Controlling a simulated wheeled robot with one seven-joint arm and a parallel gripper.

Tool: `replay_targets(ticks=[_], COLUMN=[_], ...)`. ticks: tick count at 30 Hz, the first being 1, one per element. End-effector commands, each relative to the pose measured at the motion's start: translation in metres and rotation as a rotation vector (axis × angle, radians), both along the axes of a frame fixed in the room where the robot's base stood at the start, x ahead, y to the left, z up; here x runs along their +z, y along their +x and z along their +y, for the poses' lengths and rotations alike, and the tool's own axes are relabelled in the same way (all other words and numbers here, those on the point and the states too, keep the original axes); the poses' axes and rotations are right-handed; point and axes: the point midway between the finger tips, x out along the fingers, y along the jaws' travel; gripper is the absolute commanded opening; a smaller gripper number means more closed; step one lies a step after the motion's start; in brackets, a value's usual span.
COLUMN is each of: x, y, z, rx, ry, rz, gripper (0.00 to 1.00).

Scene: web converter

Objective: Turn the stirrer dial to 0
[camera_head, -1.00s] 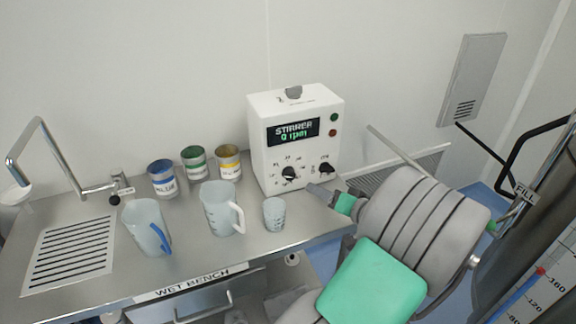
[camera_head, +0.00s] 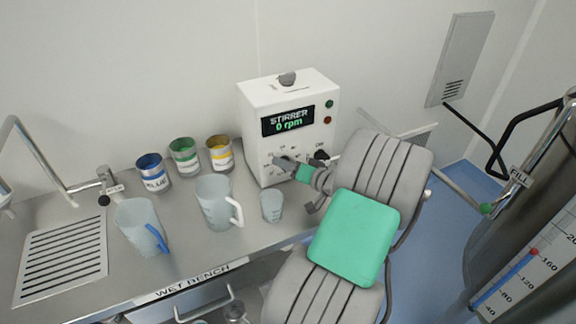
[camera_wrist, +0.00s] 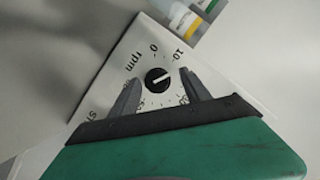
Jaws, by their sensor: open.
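The stirrer unit (camera_head: 255,140) is a white box on the bench, and its display (camera_head: 288,121) reads "STIRRER 0 rpm". In the wrist view the stirrer dial (camera_wrist: 157,79) is a round black knob with a white pointer line, on a panel marked 0, 10 and "rpm". The line lies aslant; which end is the pointer I cannot tell. My gripper (camera_wrist: 160,73) is open, with its grey fingers either side of the dial and visible gaps between. In the head view my gripper (camera_head: 277,160) covers much of the dial.
A second black knob (camera_head: 320,157) sits right of the dial, close to my gripper. A small beaker (camera_head: 271,206), a jug with a white handle (camera_head: 214,203) and a jug with a blue handle (camera_head: 142,228) stand on the bench. Blue, green and yellow cans (camera_head: 219,153) stand behind.

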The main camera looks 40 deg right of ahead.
Motion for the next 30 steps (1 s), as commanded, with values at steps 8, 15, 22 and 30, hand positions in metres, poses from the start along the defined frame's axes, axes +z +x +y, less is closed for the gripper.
replay_targets(ticks=[8, 15, 22, 30], x=[-0.0002, -0.0006, -0.0013, -0.0023], y=[-0.0017, 0.0007, 0.0026, 0.0036], z=[-0.0022, 0.0015, 0.0045, 0.0064], rx=[0.0, -0.002, 0.003, 0.008], ry=[0.002, -0.002, -0.001, -0.008], rz=[-0.001, 0.002, 0.004, 0.007], gripper=[0.38, 0.18, 0.0, 0.0])
